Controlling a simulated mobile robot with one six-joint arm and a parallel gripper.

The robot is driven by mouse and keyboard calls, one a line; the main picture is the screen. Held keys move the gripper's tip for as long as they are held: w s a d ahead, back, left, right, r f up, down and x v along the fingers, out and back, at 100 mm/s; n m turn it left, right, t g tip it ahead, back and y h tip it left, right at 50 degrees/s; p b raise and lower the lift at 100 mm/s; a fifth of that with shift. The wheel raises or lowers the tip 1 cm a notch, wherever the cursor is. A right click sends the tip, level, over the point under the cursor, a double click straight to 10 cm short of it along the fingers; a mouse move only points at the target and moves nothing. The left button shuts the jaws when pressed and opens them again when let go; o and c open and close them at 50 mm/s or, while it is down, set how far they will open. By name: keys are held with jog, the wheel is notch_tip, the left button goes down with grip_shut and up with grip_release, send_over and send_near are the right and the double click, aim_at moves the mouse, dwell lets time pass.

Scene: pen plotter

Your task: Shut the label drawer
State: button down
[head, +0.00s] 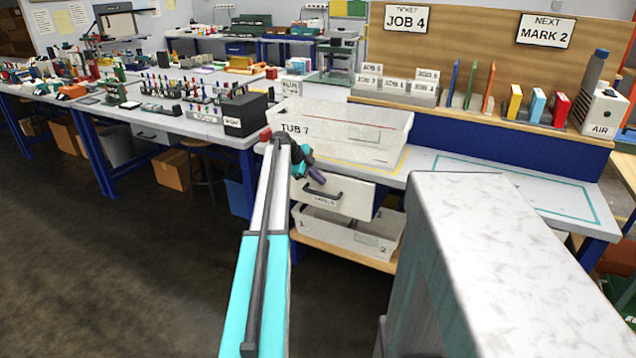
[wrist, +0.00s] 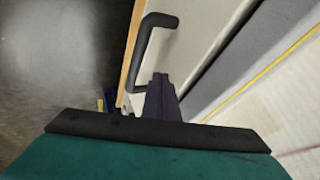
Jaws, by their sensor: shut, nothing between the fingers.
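The label drawer (head: 352,198) is a pale drawer under the bench top, below the tub marked TUB 7. It has a dark bar handle (head: 322,196) and a small label on its front. How far it stands out is hard to tell. My gripper (head: 317,177) is at the upper left of the drawer front, near the handle. In the wrist view the shut, empty fingers (wrist: 160,98) point at the pale drawer front (wrist: 190,45), beside one end of the handle (wrist: 143,45). I cannot tell whether they touch it.
The white TUB 7 (head: 345,128) stands on the bench (head: 455,170) above the drawer. A second pale bin (head: 350,236) sits on the wooden shelf below. A marbled pale block (head: 500,240) fills the front right. The floor (head: 130,270) at the left is clear.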

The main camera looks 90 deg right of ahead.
jog(key=a+f+v, duration=0.1)
jog(key=a+v, duration=0.1)
jog(key=v, duration=1)
jog(key=shift+w+a+f+b, duration=0.2)
jog(key=shift+w+a+b, duration=0.05)
jog(key=shift+w+b, duration=0.05)
